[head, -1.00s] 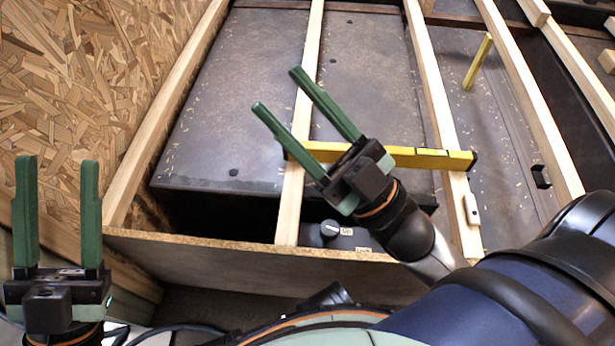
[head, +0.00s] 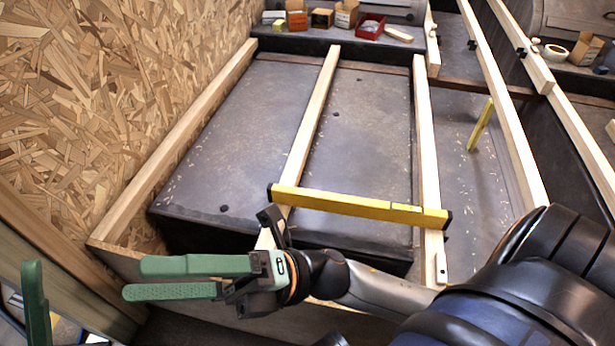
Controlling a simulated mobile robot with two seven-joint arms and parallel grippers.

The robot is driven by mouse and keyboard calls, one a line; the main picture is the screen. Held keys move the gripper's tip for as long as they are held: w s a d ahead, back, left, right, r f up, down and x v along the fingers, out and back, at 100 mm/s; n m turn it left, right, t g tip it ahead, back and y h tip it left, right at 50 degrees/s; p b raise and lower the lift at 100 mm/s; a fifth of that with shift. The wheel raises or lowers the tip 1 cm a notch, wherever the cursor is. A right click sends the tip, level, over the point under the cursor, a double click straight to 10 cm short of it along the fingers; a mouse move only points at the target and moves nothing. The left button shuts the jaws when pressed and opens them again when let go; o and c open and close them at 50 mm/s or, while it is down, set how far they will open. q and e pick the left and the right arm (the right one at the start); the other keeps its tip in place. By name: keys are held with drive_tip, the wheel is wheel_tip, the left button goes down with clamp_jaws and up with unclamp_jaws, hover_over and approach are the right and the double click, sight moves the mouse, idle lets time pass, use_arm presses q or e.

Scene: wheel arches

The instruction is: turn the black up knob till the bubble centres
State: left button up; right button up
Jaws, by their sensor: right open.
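A yellow spirit level (head: 350,204) with black end caps lies across two pale wooden battens. Its bubble is too small to read. The black up knob does not show; my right wrist and forearm cover the area near the front board where it was. My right gripper (head: 134,280) is open and empty, with its green fingers pointing left, in front of and to the left of the level. One green finger of my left gripper (head: 36,300) shows at the lower left edge; the rest is out of view or unclear.
The left batten (head: 312,122) and right batten (head: 427,160) run away over a dark floor panel (head: 235,135). A chipboard wall (head: 90,90) bounds the left. A short yellow stick (head: 480,125) stands at right. A red bin (head: 371,26) and cardboard boxes (head: 346,13) sit at the back.

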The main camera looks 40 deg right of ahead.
wheel_tip(320, 180, down, 20)
drive_tip(key=s+a+n+g+h+p, duration=0.2)
drive_tip(key=n+g+h+p, duration=0.6)
drive_tip(key=n, duration=1.7)
use_arm(q)
wheel_tip(320, 180, up, 9)
use_arm(e)
drive_tip(key=w+d+f+n+h, duration=0.4)
drive_tip(key=d+h, duration=0.1)
drive_tip(key=d, duration=0.3)
drive_tip(key=w+d+f+n+t+h, duration=0.1)
drive_tip(key=w+d+f+n+h, duration=0.25)
drive_tip(key=d+h, duration=0.35)
drive_tip(key=w+d+f+n+h, duration=0.4)
drive_tip(key=d, duration=0.6)
use_arm(q)
drive_tip(key=shift+t, duration=0.3)
drive_tip(key=f+b, duration=0.2)
drive_tip(key=b, duration=0.1)
drive_tip(key=f+b, duration=0.2)
drive_tip(key=shift+s+a+f, duration=0.1)
drive_tip(key=shift+s+a, duration=0.1)
drive_tip(key=shift+s, duration=0.1)
use_arm(e)
wheel_tip(320, 180, down, 12)
drive_tip(key=shift+a+r, duration=0.1)
drive_tip(key=shift+c, duration=0.3)
drive_tip(key=c, duration=1.3)
